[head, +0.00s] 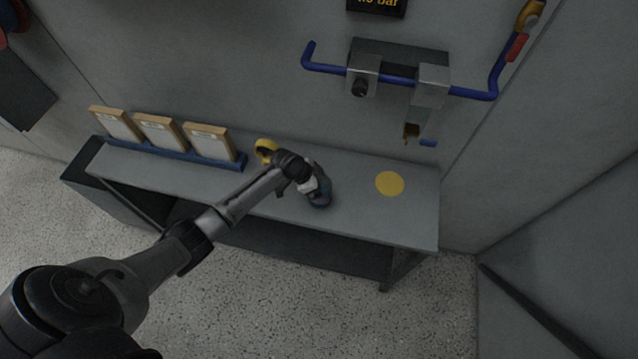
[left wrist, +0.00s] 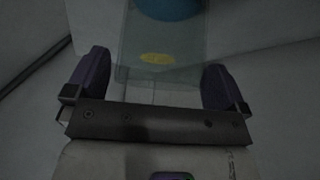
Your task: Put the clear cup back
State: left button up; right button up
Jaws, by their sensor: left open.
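The clear cup (left wrist: 185,50) shows in the left wrist view as a pale see-through shape with a blue area at the top edge of the picture. It lies between and beyond the two dark purple fingers of my left gripper (left wrist: 160,85), which are spread apart. A yellow patch (left wrist: 157,58) shows through the cup. In the head view my left gripper (head: 318,192) is low over the grey bench (head: 350,220), left of a flat yellow disc (head: 389,183). A dark bluish shape at its tip is too small to tell apart from the fingers. My right gripper is not in view.
A blue rack (head: 175,153) with three framed boards stands at the bench's left. A yellow ring-like thing (head: 266,150) sits behind my left wrist. A blue bar (head: 398,80) on brackets is on the wall above. The bench's right end is clear around the disc.

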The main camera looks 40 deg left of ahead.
pick_arm(q)
jog(key=p+v, duration=0.1)
jog(key=v, duration=1.1)
jog(key=s+d+f+n+g+y, duration=0.1)
jog(key=s+d+f, duration=0.4)
jog(key=s+d, duration=0.65)
jog(key=s+d+r+n+y, duration=0.1)
jog(key=s+d+r+n, duration=0.1)
jog(key=s, duration=0.6)
jog(key=s+d+r+n+y, duration=0.2)
jog(key=s+n, duration=0.1)
jog(key=s, duration=0.4)
jog(key=shift+s+d, duration=0.25)
jog(key=shift+s, duration=0.1)
